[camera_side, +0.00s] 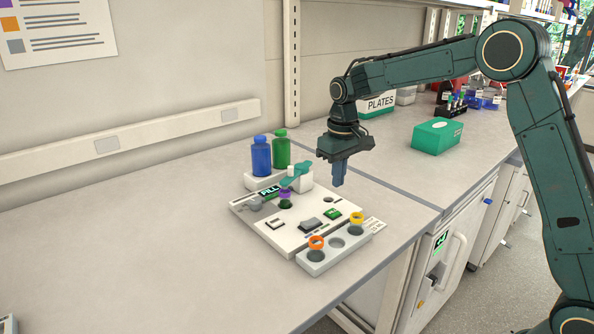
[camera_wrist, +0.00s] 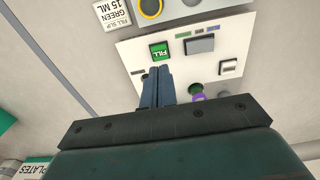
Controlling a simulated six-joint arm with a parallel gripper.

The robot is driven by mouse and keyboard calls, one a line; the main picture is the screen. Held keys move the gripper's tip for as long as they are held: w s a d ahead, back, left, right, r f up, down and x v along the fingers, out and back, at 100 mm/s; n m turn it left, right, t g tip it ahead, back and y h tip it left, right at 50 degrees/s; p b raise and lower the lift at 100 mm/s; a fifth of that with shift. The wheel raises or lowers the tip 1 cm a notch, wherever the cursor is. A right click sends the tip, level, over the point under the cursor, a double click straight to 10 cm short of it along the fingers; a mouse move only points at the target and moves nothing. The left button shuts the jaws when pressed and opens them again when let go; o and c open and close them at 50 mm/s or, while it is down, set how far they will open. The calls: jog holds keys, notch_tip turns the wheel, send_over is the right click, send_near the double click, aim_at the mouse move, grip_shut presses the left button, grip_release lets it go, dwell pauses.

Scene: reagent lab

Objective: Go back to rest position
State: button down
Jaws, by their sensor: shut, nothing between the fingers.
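My gripper (camera_side: 339,174) is shut and empty, pointing down above the back right part of the filling station (camera_side: 262,226). In the wrist view its blue fingers (camera_wrist: 158,86) are together, beside the green FILL button (camera_wrist: 159,51). The station has a purple-ringed vial (camera_side: 285,198) seated under the teal spout, and it also shows in the wrist view (camera_wrist: 198,98). A grey rack (camera_side: 318,267) in front holds an orange-ringed vial (camera_side: 316,242) and a yellow-ringed vial (camera_side: 357,218), with an empty hole between them.
A blue bottle (camera_side: 261,157) and a green bottle (camera_side: 281,151) stand behind the station. A green box (camera_side: 437,136) and a PLATES box (camera_side: 380,104) are on the bench behind my gripper.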

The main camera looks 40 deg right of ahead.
jog(key=s+a+r+t, duration=0.1)
jog(key=s+r, duration=0.5)
jog(key=s, duration=0.2)
jog(key=s+a+r+t, duration=0.1)
jog(key=s+r+t, duration=0.1)
jog(key=s+r, duration=0.45)
jog(key=s+a+f+t, duration=0.1)
jog(key=s+f, duration=0.1)
jog(key=s, duration=0.7)
jog(key=s+f+t, duration=0.1)
jog(key=s, duration=0.8)
jog(key=shift+a+f, duration=0.35)
